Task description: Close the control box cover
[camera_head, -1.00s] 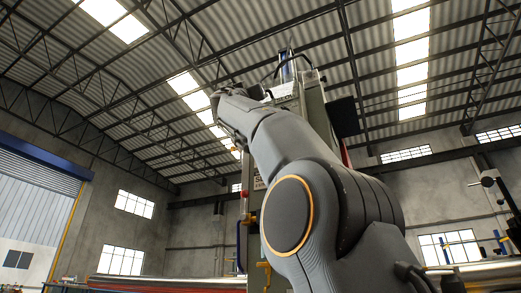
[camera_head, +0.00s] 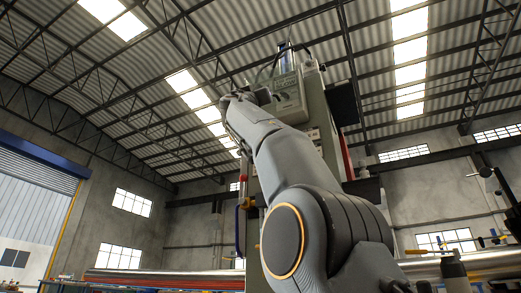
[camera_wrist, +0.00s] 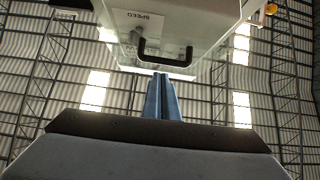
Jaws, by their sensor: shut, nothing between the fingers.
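The control box (camera_head: 289,98) is a grey-white box high on the machine column in the head view. In the wrist view its pale cover (camera_wrist: 200,20) fills the top, with a SPEED label and a black bar handle (camera_wrist: 165,58). My gripper (camera_wrist: 161,76) has its two blue fingers together and empty, pointing up at the handle. The fingertips appear just below or in front of the handle bar; I cannot tell whether they touch it. In the head view my arm's wrist hides the fingers. How far the cover stands open is unclear.
The tall grey machine column (camera_head: 328,120) stands behind my arm, with a dark panel (camera_head: 342,103) on its right side. Long metal tubes (camera_head: 165,279) lie low on the left. The space left of my wrist looks clear.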

